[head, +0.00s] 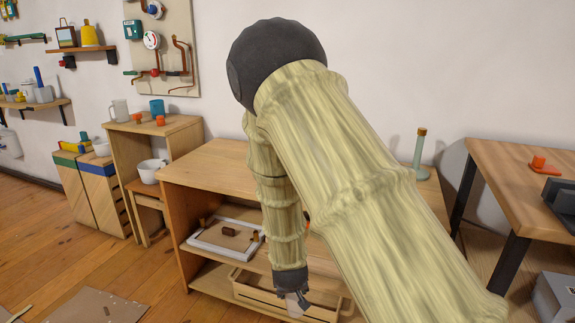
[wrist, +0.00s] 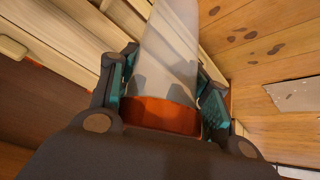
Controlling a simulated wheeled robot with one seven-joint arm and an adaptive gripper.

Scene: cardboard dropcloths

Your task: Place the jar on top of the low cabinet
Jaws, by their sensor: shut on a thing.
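My gripper (wrist: 160,100) is shut on a jar (wrist: 168,50) with a pale grey body and an orange-brown band or lid close to the palm. The jar lies between the two teal-padded fingers in the wrist view, and its far end runs out of the picture. In the head view my gripper (head: 297,298) hangs low in front of the open shelves, and a small greyish part of the jar seems to show there. The low wooden cabinet (head: 212,164) stands behind my arm, which hides much of its top and right side. The visible left part of the top is bare.
A green bottle with a cork-coloured top (head: 419,152) stands toward the right, behind my arm. The cabinet's shelves hold a white-framed tray (head: 205,246) and a wooden crate (head: 248,294). A workbench (head: 507,185) is at right; a smaller shelf unit (head: 178,124) with cups is at left.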

